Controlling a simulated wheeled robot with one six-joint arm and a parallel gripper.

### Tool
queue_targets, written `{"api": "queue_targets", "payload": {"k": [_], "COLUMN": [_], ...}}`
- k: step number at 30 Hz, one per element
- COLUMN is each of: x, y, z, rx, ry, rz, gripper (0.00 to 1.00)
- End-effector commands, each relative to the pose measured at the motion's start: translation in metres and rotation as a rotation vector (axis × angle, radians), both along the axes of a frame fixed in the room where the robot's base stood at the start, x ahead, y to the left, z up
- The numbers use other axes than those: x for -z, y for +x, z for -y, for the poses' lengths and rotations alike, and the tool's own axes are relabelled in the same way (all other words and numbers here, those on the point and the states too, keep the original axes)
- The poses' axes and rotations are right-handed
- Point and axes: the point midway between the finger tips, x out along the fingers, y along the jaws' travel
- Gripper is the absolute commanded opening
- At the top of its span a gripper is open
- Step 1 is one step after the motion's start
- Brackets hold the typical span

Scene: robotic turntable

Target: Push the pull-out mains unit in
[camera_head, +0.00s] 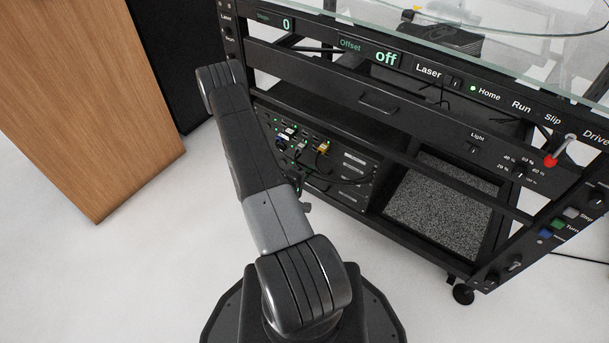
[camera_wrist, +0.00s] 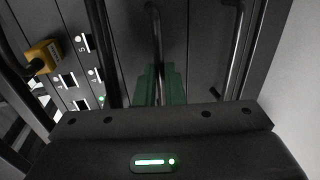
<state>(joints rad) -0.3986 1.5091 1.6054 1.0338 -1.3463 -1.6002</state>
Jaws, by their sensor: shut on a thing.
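The mains unit (camera_wrist: 120,45) is a dark panel with numbered white sockets or switches, small green lights and a yellow plug (camera_wrist: 43,57) in the wrist view. In the head view, the socket panel (camera_head: 279,121) sits in the rack's lower left bay, partly behind my arm. My gripper (camera_wrist: 160,82) has green fingers shut on a dark bar handle (camera_wrist: 154,30) on the panel front. In the head view my gripper is mostly hidden behind my arm, by the panel's lower edge. How far the unit stands out is hard to tell.
The black rack carries a glass top (camera_head: 480,35) and a control strip with a red-tipped lever (camera_head: 552,160). A grey speckled panel (camera_head: 440,210) fills the lower right bay. A wooden cabinet (camera_head: 85,95) stands at the left. White floor is clear in front.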

Motion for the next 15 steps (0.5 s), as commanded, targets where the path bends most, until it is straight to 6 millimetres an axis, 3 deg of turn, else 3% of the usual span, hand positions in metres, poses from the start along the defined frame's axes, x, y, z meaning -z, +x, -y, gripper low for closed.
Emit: {"api": "queue_targets", "payload": {"k": [2, 3, 6, 15], "x": [-0.0009, -0.001, -0.001, -0.0011], "y": [0.0037, 0.0038, 0.0033, 0.0014], "z": [-0.0001, -0.0002, -0.0002, -0.001], "rx": [-0.002, -0.002, -0.002, -0.001], "ry": [0.002, 0.002, 0.002, 0.0], "rz": [0.008, 0.009, 0.007, 0.005], "gripper": [0.0, 0.13, 0.31, 0.31]}}
